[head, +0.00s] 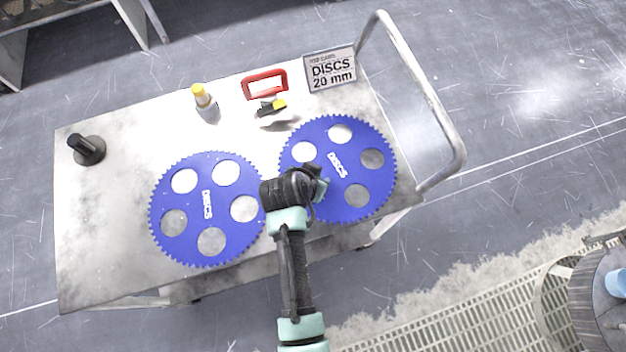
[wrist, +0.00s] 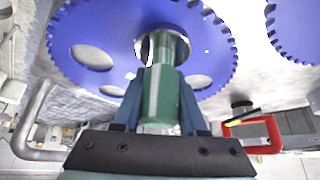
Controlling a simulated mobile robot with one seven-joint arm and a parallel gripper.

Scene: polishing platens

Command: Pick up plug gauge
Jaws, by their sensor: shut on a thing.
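In the head view my gripper (head: 320,188) is over the right blue disc (head: 372,185), and my wrist hides most of the gauge.
A second blue disc (head: 183,222) lies left on the metal cart (head: 110,215). Behind are a yellow-capped bottle (head: 203,98), a red frame (head: 248,88), a black-and-yellow item (head: 270,107) and a DISCS sign (head: 332,70). A black flanged post (head: 86,150) stands far left. The cart handle (head: 435,110) rises right.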

